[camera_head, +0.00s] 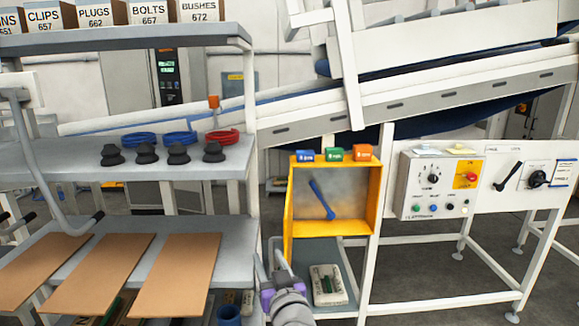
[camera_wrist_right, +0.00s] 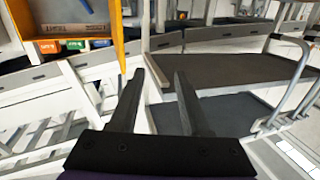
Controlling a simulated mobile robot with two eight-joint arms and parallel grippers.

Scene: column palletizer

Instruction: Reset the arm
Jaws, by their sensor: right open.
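My right gripper (camera_head: 269,262) rises from the bottom middle of the head view, in front of the right end of the lower grey shelf (camera_head: 224,243). It is left of and below the yellow open box (camera_head: 335,228). In the wrist view its two dark fingers (camera_wrist_right: 159,80) stand apart with nothing between them. My left gripper is in neither view.
Grey shelves at left carry brown boards (camera_head: 178,275), black knobs (camera_head: 178,153) and coiled cables. A sloping conveyor (camera_head: 420,100) crosses behind. A control box (camera_head: 440,185) is at right.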

